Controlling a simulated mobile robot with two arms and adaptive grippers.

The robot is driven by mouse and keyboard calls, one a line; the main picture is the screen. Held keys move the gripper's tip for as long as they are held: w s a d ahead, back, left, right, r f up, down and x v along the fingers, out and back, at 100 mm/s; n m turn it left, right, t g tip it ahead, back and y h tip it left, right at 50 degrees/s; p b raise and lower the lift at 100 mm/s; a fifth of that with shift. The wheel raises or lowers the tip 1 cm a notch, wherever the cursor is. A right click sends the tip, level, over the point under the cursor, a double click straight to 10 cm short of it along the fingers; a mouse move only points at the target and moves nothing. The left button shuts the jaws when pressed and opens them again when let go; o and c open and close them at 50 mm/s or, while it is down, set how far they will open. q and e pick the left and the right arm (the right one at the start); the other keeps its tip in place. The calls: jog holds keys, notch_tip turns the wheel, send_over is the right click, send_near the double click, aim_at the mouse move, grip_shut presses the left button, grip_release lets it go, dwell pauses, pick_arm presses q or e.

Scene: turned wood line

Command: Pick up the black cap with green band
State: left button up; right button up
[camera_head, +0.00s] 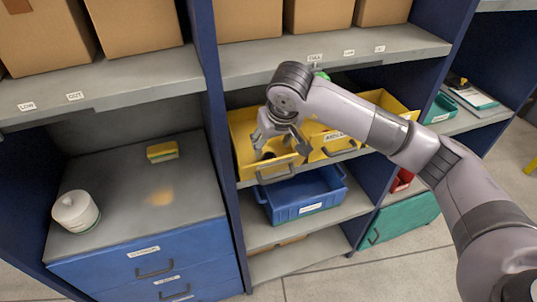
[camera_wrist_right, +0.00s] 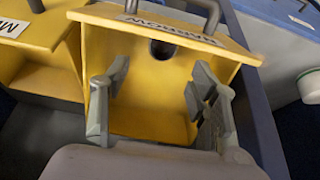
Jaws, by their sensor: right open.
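My right gripper (camera_head: 280,146) is open and points down into the left yellow bin (camera_head: 242,150) on the middle shelf. In the right wrist view its two fingers (camera_wrist_right: 161,84) are spread wide over the inside of this yellow bin (camera_wrist_right: 150,122), with nothing between the tips. A small dark round thing (camera_wrist_right: 162,49) lies in the bin near its labelled front wall, beyond the fingertips. It also shows as a dark spot (camera_head: 268,156) in the head view. I see no green band on it, so I cannot tell if it is the black cap. My left gripper is out of view.
A second yellow bin (camera_head: 328,153) stands close on the right. A blue bin (camera_head: 305,198) sits on the shelf below. A grey shelf with cardboard boxes (camera_head: 248,18) is above. A white jar (camera_head: 75,211) and a yellow block (camera_head: 162,152) stand on the left counter.

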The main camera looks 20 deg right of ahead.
aim_at(269, 155)
jog(key=shift+p+x, duration=0.3)
jog(key=shift+x, duration=0.7)
jog(key=shift+w+f+p, duration=0.1)
jog(key=shift+f+p, duration=0.2)
jog(key=shift+p, duration=0.1)
jog(key=p+x, duration=0.2)
jog(key=x, duration=0.1)
jog(key=shift+f, duration=0.35)
jog(key=shift+w+f, duration=0.2)
jog(key=shift+f, duration=0.2)
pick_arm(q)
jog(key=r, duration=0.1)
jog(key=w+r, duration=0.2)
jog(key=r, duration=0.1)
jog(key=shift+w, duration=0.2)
pick_arm(e)
jog(key=c, duration=0.9)
jog(key=shift+r, duration=0.1)
